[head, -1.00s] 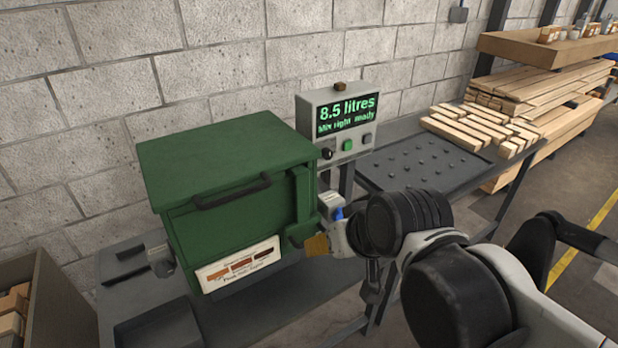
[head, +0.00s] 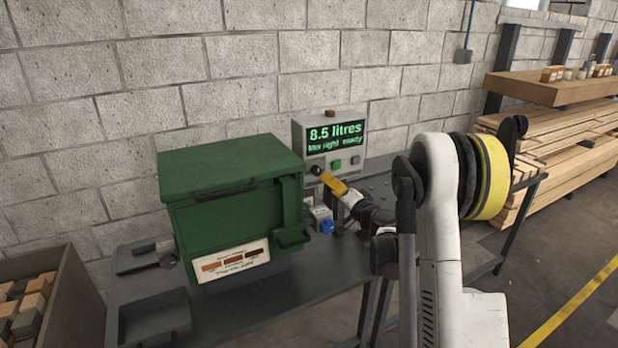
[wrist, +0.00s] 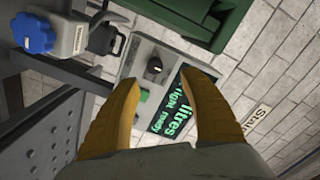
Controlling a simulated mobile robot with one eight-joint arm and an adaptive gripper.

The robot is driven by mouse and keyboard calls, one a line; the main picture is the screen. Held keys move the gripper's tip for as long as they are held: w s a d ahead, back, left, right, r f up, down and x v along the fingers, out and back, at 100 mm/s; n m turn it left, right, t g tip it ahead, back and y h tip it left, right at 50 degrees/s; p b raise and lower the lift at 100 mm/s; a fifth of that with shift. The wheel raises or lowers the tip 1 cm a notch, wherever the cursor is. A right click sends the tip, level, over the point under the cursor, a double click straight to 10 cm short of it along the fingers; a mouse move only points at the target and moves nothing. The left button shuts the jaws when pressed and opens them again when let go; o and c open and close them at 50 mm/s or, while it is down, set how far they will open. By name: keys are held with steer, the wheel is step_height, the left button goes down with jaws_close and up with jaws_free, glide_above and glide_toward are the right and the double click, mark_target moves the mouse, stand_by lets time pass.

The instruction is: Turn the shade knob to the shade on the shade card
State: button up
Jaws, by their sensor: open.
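A grey control box (head: 311,137) stands behind the bench, right of the green tank. Its screen reads "8.5 litres" and a smaller line like "Mix right ready". A dark knob (head: 317,170) is on its face; the wrist view shows this knob (wrist: 154,67) with a pale mark. My gripper (head: 323,175) is open at the box; in the wrist view its yellow fingers (wrist: 160,82) spread either side of the knob, with no clear contact. A card (head: 233,262) with three brown swatches is on the tank front; its small words are unreadable.
A green button (head: 336,164) and a grey button (head: 355,160) sit beside the knob. The green tank (head: 235,220) has projecting handles. A wooden crate (head: 75,300) is at left.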

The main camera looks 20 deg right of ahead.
mark_target(318, 172)
steer(key=w+b, duration=0.1)
steer(key=w, duration=0.6)
steer(key=w+f+b, duration=0.1)
steer(key=w, duration=0.2)
steer(key=shift+w+d+b, duration=0.3)
steer(key=shift+w+b, duration=0.05)
steer(key=shift+w, duration=0.05)
jaws_close()
